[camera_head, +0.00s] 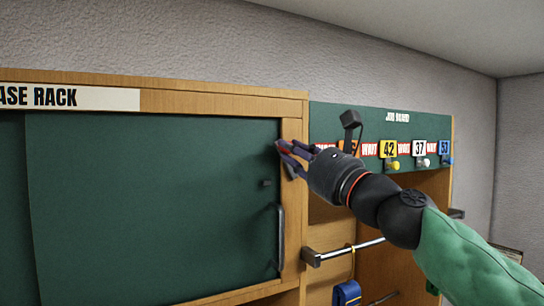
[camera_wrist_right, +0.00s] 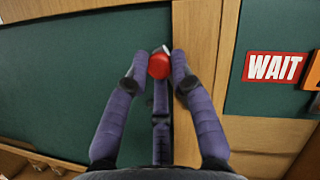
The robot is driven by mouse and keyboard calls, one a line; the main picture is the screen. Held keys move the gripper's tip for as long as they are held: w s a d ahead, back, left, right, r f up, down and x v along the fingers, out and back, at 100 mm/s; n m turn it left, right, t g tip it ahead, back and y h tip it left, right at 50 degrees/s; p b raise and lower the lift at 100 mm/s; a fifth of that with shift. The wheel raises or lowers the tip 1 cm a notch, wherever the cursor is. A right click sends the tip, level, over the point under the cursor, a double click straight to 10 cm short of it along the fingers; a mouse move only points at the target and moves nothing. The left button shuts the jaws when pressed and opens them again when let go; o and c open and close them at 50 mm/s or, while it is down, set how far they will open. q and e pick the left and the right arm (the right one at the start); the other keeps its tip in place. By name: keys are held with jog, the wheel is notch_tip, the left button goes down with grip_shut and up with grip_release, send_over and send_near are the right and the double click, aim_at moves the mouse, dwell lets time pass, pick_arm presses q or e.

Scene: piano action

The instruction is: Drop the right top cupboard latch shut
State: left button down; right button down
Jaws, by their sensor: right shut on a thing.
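The cupboard (camera_head: 291,107) has a wooden frame and green doors. Its right green door (camera_head: 150,190) lies flush beside the right frame post. The latch's red knob (camera_wrist_right: 159,66) is at the border of door and post, near the top, with a small pale metal piece just past it. My right gripper (camera_head: 282,149) is at the upper right of the door, its purple fingers closed on the red knob; it also shows in the wrist view (camera_wrist_right: 160,70). The fingers hide most of the latch, so its angle cannot be told. My left gripper is not in view.
A dark vertical door handle (camera_head: 280,237) is below the gripper. A green board (camera_head: 420,124) with numbered tags and red WAIT labels is to the right. A metal rail (camera_head: 345,249) and a blue item (camera_head: 347,293) hang below my right arm.

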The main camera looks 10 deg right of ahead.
pick_arm(q)
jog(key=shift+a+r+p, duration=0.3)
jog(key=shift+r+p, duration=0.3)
jog(key=shift+p, duration=0.05)
pick_arm(e)
jog(key=shift+s+a+f+n+g+y, duration=0.2)
jog(key=shift+a+f+n+g, duration=0.5)
jog(key=shift+n, duration=1.75)
jog(key=shift+s+a+f+n+g+y, duration=0.1)
jog(key=shift+a+f+n+g+y, duration=0.15)
jog(key=shift+f+n+g, duration=1.55)
jog(key=shift+s+a+f+n+g+y, duration=0.2)
jog(key=shift+a+n+g, duration=0.25)
jog(key=shift+n, duration=2.6)
jog(key=shift+w, duration=0.1)
jog(key=c, duration=1.1)
grip_release()
jog(key=shift+o, duration=0.2)
jog(key=v, duration=1.2)
